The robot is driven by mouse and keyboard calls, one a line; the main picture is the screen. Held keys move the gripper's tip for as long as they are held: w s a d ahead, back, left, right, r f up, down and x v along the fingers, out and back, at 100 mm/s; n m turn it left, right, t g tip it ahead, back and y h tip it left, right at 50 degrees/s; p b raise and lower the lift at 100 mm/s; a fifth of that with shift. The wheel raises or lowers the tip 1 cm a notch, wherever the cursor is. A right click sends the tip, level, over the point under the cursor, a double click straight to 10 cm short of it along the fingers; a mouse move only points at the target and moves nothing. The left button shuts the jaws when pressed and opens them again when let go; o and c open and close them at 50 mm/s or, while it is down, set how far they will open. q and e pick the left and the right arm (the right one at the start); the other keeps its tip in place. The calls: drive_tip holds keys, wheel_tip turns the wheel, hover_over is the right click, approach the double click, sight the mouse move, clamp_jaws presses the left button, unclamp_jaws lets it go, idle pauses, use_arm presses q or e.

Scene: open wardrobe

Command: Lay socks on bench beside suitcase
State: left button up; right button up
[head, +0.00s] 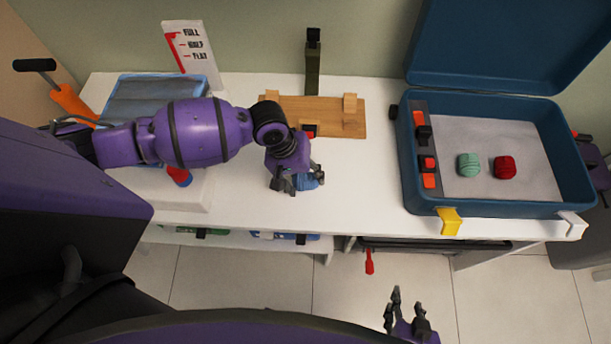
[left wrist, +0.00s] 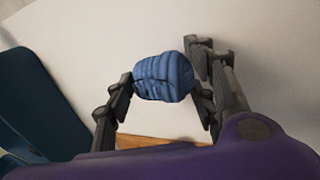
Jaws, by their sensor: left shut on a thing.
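A blue rolled sock bundle (head: 307,181) is between the fingers of my left gripper (head: 297,184), over the white bench (head: 357,190) and left of the suitcase. In the left wrist view the blue sock bundle (left wrist: 163,76) is pinched between both fingertips of my left gripper (left wrist: 165,82). I cannot tell whether it touches the bench. The open blue suitcase (head: 408,180) stands on the bench at the right. A green sock bundle (head: 468,164) and a red sock bundle (head: 504,167) lie in it. My right gripper (head: 407,315) is empty and open in front of the bench.
A wooden board (head: 340,117) with pegs lies behind my left gripper. A blue-grey container (head: 150,88) and a white marked sign (head: 190,50) stand at the left. A yellow clip (head: 449,221) is on the bench's front edge. Bench between left gripper and suitcase is clear.

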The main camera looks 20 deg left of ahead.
use_arm(q)
drive_tip(key=shift+f, duration=0.2)
use_arm(e)
drive_tip(key=shift+w+d, duration=0.1)
drive_tip(key=shift+d, duration=0.2)
use_arm(q)
drive_tip(key=o, duration=1.1)
drive_tip(key=w+p+v, duration=0.1)
drive_tip(key=v, duration=1.1)
drive_tip(key=shift+s, duration=0.45)
use_arm(e)
drive_tip(key=shift+a+r, duration=0.25)
drive_tip(key=shift+r, duration=0.2)
use_arm(q)
drive_tip(key=shift+r, duration=0.1)
